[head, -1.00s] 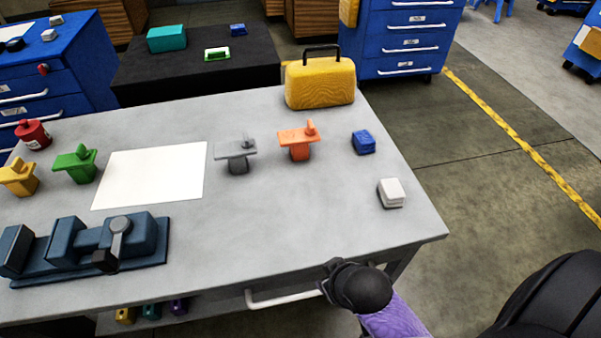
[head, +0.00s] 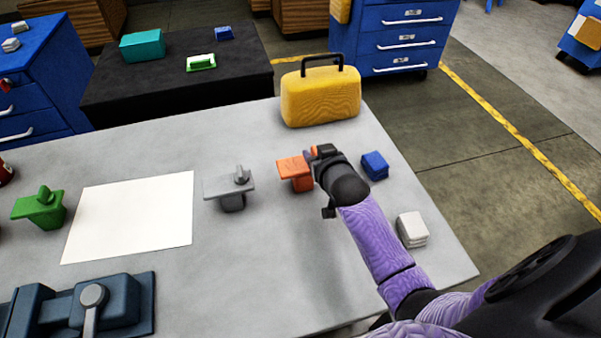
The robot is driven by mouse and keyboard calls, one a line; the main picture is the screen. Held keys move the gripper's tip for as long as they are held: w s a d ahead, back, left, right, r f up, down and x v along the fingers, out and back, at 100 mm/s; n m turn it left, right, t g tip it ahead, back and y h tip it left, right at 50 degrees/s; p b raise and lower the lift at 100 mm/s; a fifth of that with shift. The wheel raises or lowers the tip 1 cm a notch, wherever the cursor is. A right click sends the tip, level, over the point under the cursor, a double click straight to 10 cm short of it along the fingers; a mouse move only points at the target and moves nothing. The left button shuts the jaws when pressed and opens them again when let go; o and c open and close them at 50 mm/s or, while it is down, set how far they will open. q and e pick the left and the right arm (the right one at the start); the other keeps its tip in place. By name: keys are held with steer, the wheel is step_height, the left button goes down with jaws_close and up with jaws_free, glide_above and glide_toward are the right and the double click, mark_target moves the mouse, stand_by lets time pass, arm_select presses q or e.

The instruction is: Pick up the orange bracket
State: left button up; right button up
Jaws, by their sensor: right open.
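The orange bracket (head: 294,170) stands on the grey table, between the grey bracket and the blue block. Its flat top and part of its stem show; its right side is hidden behind my right gripper. My right gripper (head: 318,158) is open at the bracket's right side, close to its upright tab. I cannot tell whether the fingers touch it. My left gripper is not in view.
A grey bracket (head: 231,187) stands just left. A blue block (head: 374,165) and a white block (head: 411,229) lie right of my arm. A yellow case (head: 320,96) stands behind. A white sheet (head: 131,216) and a green bracket (head: 38,208) are farther left.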

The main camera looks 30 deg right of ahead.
mark_target(313, 148)
steer(key=b+x, duration=0.1)
steer(key=x, duration=0.2)
steer(key=shift+w+a+f, duration=0.1)
steer(key=shift+w+f, duration=0.05)
steer(key=shift+f, duration=0.1)
steer(key=shift+w, duration=0.15)
steer(key=shift+r, duration=0.15)
jaws_close()
stand_by(0.8)
